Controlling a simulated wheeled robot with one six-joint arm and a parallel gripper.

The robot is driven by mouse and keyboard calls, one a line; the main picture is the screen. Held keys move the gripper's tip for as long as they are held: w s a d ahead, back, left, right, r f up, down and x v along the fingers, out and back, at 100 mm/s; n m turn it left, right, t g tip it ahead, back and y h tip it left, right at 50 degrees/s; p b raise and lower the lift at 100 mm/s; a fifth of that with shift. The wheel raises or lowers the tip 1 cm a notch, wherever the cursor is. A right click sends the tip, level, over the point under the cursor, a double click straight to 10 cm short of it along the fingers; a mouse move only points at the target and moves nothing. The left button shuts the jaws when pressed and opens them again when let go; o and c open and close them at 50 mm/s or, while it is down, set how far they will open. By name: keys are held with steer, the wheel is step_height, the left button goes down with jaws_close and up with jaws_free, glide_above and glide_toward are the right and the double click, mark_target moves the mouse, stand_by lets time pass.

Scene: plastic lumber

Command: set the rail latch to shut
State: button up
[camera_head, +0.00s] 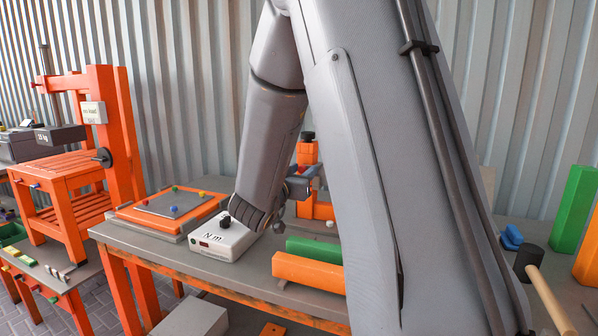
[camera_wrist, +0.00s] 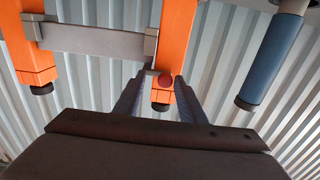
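In the wrist view, a grey metal bar (camera_wrist: 90,38) runs between two orange posts (camera_wrist: 177,30), with a grey bracket at its right end. A small red knob (camera_wrist: 165,81) sits low on the right post, below the bracket. I take the bar and knob for the rail latch, but cannot tell its setting. My gripper (camera_wrist: 163,80) points at the knob, its two fingers apart on either side of it. I cannot tell whether they touch it. In the head view, my gripper (camera_head: 302,184) is beside an orange stand (camera_head: 307,152), partly hidden by my arm.
A blue handle (camera_wrist: 270,60) hangs right of the knob in the wrist view. In the head view, a white meter box (camera_head: 222,240), a green block (camera_head: 314,249) and an orange beam (camera_head: 308,271) lie near my arm. A mallet (camera_head: 545,290) is at the right.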

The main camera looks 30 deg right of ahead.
steer(key=shift+a, duration=0.1)
steer(key=shift+a, duration=0.25)
steer(key=v, duration=0.7)
steer(key=shift+s+b, duration=0.25)
steer(key=shift+b, duration=0.05)
